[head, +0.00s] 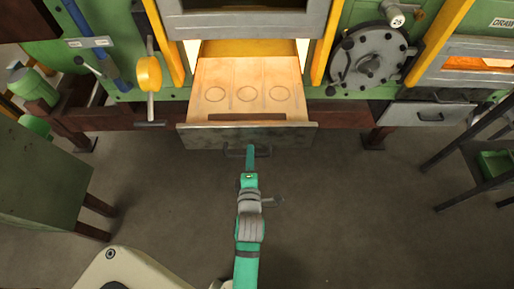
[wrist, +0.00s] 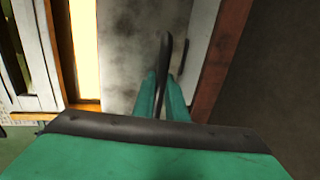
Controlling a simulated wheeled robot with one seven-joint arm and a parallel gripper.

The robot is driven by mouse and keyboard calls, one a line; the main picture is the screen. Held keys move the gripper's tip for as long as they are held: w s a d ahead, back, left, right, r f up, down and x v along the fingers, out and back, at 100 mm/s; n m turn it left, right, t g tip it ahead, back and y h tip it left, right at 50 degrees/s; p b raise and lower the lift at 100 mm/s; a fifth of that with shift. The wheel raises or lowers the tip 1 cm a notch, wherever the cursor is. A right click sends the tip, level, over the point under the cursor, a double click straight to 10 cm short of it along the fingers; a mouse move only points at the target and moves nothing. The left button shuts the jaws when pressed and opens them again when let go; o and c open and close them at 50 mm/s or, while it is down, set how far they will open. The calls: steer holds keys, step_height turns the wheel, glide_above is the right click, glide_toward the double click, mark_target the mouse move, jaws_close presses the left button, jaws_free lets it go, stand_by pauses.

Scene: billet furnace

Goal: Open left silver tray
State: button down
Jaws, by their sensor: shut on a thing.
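The left silver tray (head: 290,135) stands pulled out from below the glowing furnace opening in the head view. It has a worn grey front panel and a pale floor with three round marks. Its dark bar handle (head: 233,153) is on the front panel. My gripper (head: 250,150) is at the middle of this handle. In the wrist view my green gripper fingers (wrist: 162,98) are shut on the dark handle (wrist: 166,55), with the mottled grey tray front (wrist: 130,45) beside it. The fingers hide part of the handle.
A second silver tray (head: 455,114) sits closed at the right. A round bolted hatch (head: 368,60) is above and between the trays. A green cabinet (head: 40,180) stands at the left, a dark-framed table (head: 465,155) at the right. The floor (head: 340,210) in front is clear.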

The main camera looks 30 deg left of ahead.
steer(key=shift+s+a, duration=0.35)
steer(key=shift+a, duration=0.1)
steer(key=c, duration=1.8)
jaws_free()
steer(key=shift+o, duration=0.2)
steer(key=shift+w+d, duration=0.1)
steer(key=shift+d, duration=0.05)
steer(key=v, duration=1)
steer(key=shift+s+d, duration=0.2)
steer(key=shift+s, duration=0.15)
steer(key=s+d+m+t+h, duration=0.1)
steer(key=s+d+m+h, duration=0.2)
steer(key=s+d+m, duration=0.4)
steer(key=s+d+m+h, duration=0.4)
steer(key=s+d+m, duration=0.4)
steer(key=m, duration=0.8)
steer(key=d, duration=0.3)
steer(key=shift+s+d+m+t+h, duration=0.2)
steer(key=shift+d+m+t+h, duration=0.1)
steer(key=shift+d+m+t, duration=0.1)
